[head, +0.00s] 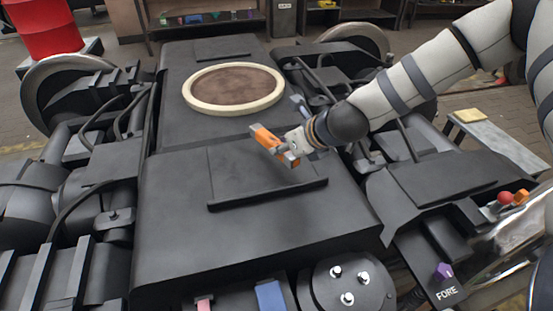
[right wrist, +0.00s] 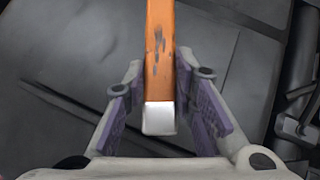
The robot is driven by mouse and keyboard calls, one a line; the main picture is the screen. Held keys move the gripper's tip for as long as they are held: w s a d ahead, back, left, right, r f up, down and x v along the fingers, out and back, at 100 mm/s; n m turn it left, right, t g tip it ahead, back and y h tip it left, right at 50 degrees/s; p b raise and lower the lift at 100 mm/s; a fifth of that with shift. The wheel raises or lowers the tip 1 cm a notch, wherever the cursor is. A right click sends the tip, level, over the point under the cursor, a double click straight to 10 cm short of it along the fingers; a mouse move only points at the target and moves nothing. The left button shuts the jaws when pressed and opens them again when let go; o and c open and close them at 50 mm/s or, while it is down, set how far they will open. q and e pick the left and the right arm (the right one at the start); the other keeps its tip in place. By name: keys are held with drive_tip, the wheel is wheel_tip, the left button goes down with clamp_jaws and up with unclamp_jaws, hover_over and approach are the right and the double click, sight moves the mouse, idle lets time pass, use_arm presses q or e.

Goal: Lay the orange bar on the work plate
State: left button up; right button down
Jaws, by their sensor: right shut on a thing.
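The orange bar (head: 265,136) is held by my right gripper (head: 292,149) above the dark bogie frame. In the right wrist view the bar (right wrist: 159,50) runs up and away between the purple-padded fingers (right wrist: 163,103). It has scuff marks and a pale grey near end. The fingers are shut on it. A flat dark plate with a raised front lip (head: 268,194), which looks like the work plate, lies under and left of the gripper. The bar appears above its far right part; I cannot tell the exact gap. My left gripper is not in view.
A round brown pad with a cream rim (head: 233,88) lies behind the plate. Black pipes and wheels (head: 60,90) flank the frame. A red drum (head: 47,25) stands far left. A blue piece (head: 270,295) and a purple knob (head: 444,271) are in front. The plate's surface looks clear.

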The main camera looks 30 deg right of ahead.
sight(281, 158)
drive_tip(key=shift+w+a+f, duration=0.1)
drive_tip(key=shift+w+f, duration=0.2)
drive_tip(key=f, duration=0.1)
drive_tip(key=f+b, duration=0.1)
drive_tip(key=f, duration=0.1)
drive_tip(key=shift+w+a+f, duration=0.1)
drive_tip(key=shift+w+f, duration=0.1)
drive_tip(key=shift+f, duration=0.1)
drive_tip(key=shift+r, duration=0.2)
drive_tip(key=shift+f, duration=0.15)
drive_tip(key=c, duration=1.8)
unclamp_jaws()
drive_tip(key=shift+f, duration=0.15)
drive_tip(key=o, duration=0.5)
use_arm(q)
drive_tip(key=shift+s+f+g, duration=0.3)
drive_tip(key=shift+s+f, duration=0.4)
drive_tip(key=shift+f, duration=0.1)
